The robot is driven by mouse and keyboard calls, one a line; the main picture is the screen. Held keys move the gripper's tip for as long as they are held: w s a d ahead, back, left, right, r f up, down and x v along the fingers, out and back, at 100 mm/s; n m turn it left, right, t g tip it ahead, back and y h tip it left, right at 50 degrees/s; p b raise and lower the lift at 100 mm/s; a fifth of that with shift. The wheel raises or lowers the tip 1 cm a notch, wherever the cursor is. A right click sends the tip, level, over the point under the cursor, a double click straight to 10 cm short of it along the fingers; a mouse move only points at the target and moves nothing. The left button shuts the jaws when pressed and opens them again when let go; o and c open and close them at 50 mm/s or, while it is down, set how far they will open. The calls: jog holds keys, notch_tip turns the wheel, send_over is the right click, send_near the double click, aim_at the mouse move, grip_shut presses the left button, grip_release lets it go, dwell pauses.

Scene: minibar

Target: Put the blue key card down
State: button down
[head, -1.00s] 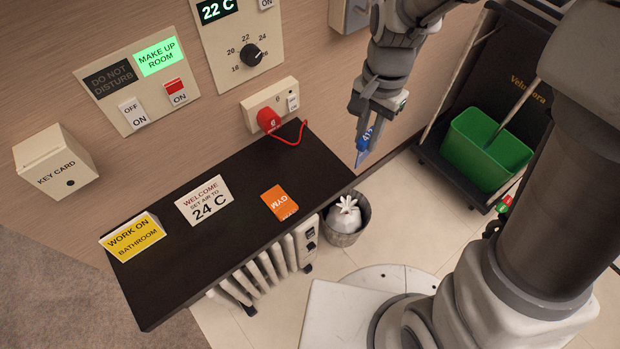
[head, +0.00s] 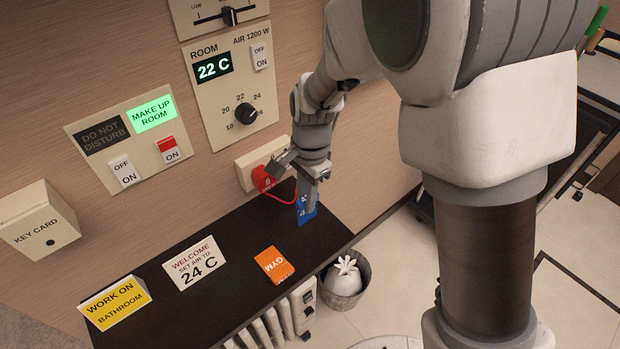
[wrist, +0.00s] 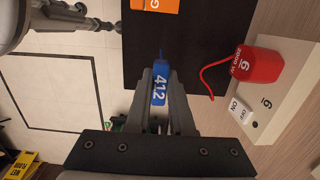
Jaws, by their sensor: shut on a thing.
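The blue key card (head: 307,208), marked 412, is held upright in my gripper (head: 309,194) at the right end of the dark shelf. In the wrist view the card (wrist: 160,88) sits between the two fingers of my gripper (wrist: 161,75), which are shut on it. The card is over or at the dark shelf top (head: 228,232); I cannot tell whether its lower edge touches. The upper part of the card is partly hidden by the fingers.
A red plug (head: 265,180) with a cord is behind my gripper. A key card box (head: 40,222) is on the wall. A bin (head: 345,278) stands below.

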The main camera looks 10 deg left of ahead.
aim_at(303, 216)
jog(key=shift+w+a+f, duration=0.1)
jog(key=shift+a+f, duration=0.05)
jog(key=shift+f, duration=0.6)
jog(key=shift+w+a+f, duration=0.1)
jog(key=shift+f, duration=0.7)
jog(key=shift+w+a+f, duration=0.1)
jog(key=shift+a+f, duration=0.05)
jog(key=shift+f, duration=0.6)
jog(key=shift+f+b, duration=0.55)
jog(key=shift+f, duration=0.1)
jog(key=c, duration=0.8)
grip_release()
